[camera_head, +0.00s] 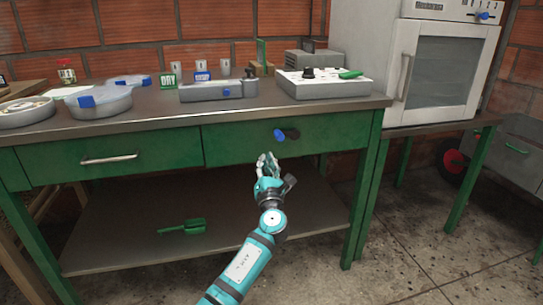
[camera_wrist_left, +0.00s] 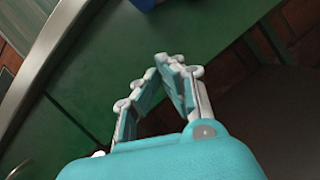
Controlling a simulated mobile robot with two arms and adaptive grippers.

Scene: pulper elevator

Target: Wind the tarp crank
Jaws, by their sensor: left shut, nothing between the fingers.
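No part in view is clearly a tarp crank. A small blue and dark knob or handle (camera_head: 287,134) sticks out from the right green front panel of the bench; I cannot tell if it is the crank. My left gripper (camera_head: 266,160) is just below and left of this knob in the head view, apart from it and in front of the bench. Its fingers are shut with nothing between them. In the left wrist view, the fingertips (camera_wrist_left: 170,62) come together before the green panel (camera_wrist_left: 95,75). A blue piece (camera_wrist_left: 145,4) shows at the top edge. My right gripper is out of view.
The metal bench top (camera_head: 150,114) holds scales, a grey device (camera_head: 218,90) and a white control box (camera_head: 323,83). A green scoop (camera_head: 182,226) lies on the lower shelf. A white oven (camera_head: 445,70) stands at right. The floor (camera_head: 410,255) at lower right is clear.

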